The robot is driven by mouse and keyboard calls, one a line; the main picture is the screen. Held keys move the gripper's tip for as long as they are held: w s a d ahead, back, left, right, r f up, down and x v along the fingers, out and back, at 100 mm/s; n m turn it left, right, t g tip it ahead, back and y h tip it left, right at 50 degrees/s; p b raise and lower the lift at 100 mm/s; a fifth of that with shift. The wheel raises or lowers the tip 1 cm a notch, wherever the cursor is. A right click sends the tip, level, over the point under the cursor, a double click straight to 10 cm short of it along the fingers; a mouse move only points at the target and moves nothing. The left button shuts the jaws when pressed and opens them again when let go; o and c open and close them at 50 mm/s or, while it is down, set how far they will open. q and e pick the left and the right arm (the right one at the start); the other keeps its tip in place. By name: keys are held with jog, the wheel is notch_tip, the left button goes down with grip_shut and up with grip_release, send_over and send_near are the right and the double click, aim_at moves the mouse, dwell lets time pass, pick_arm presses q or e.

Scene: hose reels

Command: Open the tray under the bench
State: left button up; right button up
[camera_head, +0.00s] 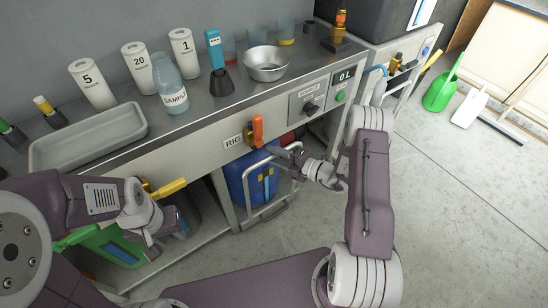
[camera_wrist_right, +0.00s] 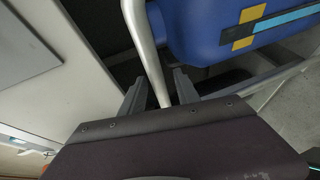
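The tray under the bench (camera_head: 262,221) is a low metal pull-out with an upright tubular rail (camera_head: 246,190). A blue drum (camera_head: 237,176) stands on it. The rail also shows in the right wrist view (camera_wrist_right: 146,45). My right gripper (camera_head: 292,152) is at the top of the rail, in front of the bench. In the right wrist view its two fingers (camera_wrist_right: 160,88) stand apart with the rail tube between them and gaps showing beside it. My left gripper (camera_head: 172,222) is low at the left, near the bench's lower front; its fingers are not clear.
The bench top (camera_head: 205,115) holds a grey tray (camera_head: 90,135), a sample bottle (camera_head: 170,85), a metal bowl (camera_head: 266,66) and several canisters. An orange valve handle (camera_head: 257,130) sticks out above the drum. A green container (camera_head: 108,245) is under the bench at left. The floor (camera_head: 450,220) at right is clear.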

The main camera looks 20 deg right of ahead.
grip_shut()
dwell(1.4)
